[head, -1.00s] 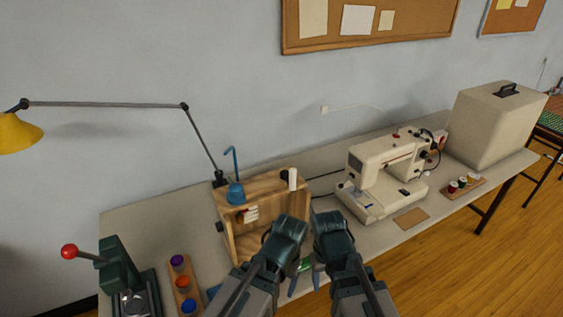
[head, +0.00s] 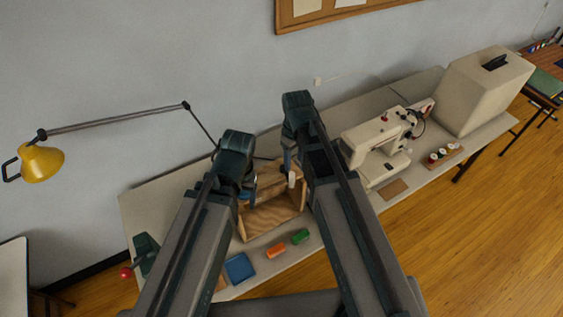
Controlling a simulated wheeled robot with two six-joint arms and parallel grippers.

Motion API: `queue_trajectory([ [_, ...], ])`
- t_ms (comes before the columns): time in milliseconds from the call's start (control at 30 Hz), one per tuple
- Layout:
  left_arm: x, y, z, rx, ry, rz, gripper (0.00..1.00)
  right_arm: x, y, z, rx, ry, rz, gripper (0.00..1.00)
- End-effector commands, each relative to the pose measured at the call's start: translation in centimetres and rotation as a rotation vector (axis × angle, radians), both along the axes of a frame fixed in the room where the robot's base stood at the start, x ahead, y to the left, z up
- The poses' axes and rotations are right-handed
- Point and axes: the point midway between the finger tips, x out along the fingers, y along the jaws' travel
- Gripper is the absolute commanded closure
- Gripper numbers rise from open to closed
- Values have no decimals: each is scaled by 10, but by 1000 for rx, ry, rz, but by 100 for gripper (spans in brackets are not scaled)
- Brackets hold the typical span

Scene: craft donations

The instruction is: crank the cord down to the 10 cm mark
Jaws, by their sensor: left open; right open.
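The open-fronted wooden box (head: 272,217) stands on the table between my two arms, partly covered by them. A white upright cylinder (head: 291,180) shows at its top right. No cord, crank handle or 10 cm mark can be made out. My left gripper (head: 246,194) is open and points down by the box's left side. My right gripper (head: 289,162) is open and points down over the back right of the box, just behind the white cylinder. I cannot tell whether either touches the box; nothing shows in their jaws.
An orange block (head: 276,251), a green block (head: 300,236) and a blue square (head: 238,268) lie before the box. A sewing machine (head: 372,150) stands to the right. A red-knobbed lever device (head: 126,272) is at the left, below a yellow lamp (head: 42,163).

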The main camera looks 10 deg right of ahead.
Motion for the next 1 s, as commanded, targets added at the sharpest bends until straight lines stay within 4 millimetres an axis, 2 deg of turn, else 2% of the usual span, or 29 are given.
queue_trajectory([
  [33,0,0,9,0,0,1,28,2,-1,9,2,-1,3,43],
  [100,0,0,11,0,0,1,28,3,-2,11,3,-2,7,43],
  [467,0,0,5,0,0,-1,28,4,-2,4,4,-2,10,43],
  [667,0,0,-12,1,1,-9,28,4,-2,-12,3,-1,9,43],
  [1000,1,1,-57,1,1,-34,28,4,-2,-57,3,-1,9,43],
])
